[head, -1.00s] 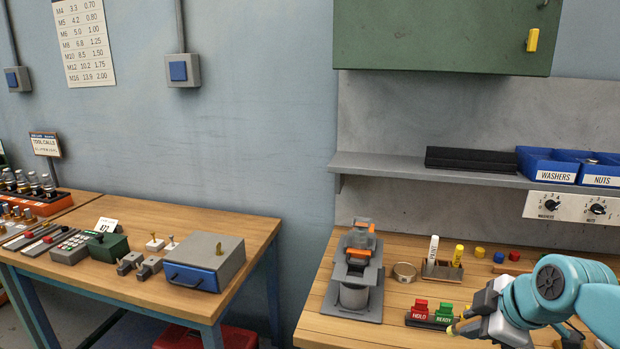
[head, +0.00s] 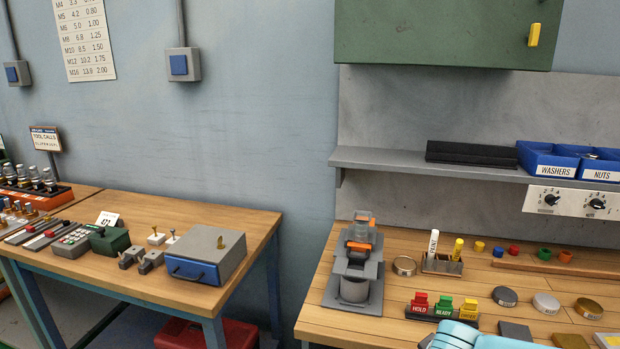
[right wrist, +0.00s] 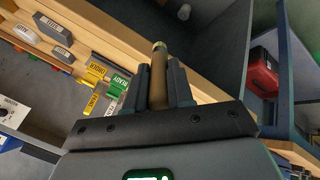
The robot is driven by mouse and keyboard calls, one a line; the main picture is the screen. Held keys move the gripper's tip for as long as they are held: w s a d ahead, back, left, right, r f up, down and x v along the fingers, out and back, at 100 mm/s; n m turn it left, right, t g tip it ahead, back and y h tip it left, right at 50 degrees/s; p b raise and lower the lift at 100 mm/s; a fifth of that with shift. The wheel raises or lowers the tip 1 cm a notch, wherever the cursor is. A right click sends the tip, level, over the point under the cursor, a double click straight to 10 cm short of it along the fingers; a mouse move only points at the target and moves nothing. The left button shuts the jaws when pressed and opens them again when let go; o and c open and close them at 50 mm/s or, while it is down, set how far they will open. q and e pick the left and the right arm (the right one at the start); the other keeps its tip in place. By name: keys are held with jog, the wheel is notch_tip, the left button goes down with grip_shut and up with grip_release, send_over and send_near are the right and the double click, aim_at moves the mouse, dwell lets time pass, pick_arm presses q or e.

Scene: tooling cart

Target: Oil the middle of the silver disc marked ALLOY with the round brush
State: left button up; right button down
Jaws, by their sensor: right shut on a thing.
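A pale silver disc (head: 546,303) lies on the right-hand bench, between a dark grey disc (head: 505,296) and a brass-coloured disc (head: 588,308). In the right wrist view my right gripper (right wrist: 159,88) is shut on a brown, round-handled tool with a pale tip, the round brush (right wrist: 159,75). In the head view only part of my right arm shows at the bottom edge; its gripper and the brush are out of that view. My left gripper is in neither view now.
Red, green and yellow tags (head: 443,308) stand on a dark base left of the discs. A holder (head: 441,265) with white and yellow sticks is behind them. Small blocks (head: 515,331) lie in front of the discs. A shelf (head: 430,167) with blue bins overhangs the bench's back.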

jog(key=s+a+f+m+g+h, duration=0.2)
jog(key=s+a+f+m, duration=0.1)
jog(key=f+m, duration=0.3)
notch_tip(320, 180, down, 3)
jog(key=shift+s+a+r+h, duration=0.15)
jog(key=shift+s+a+h, duration=0.1)
jog(key=shift+s+h, duration=0.15)
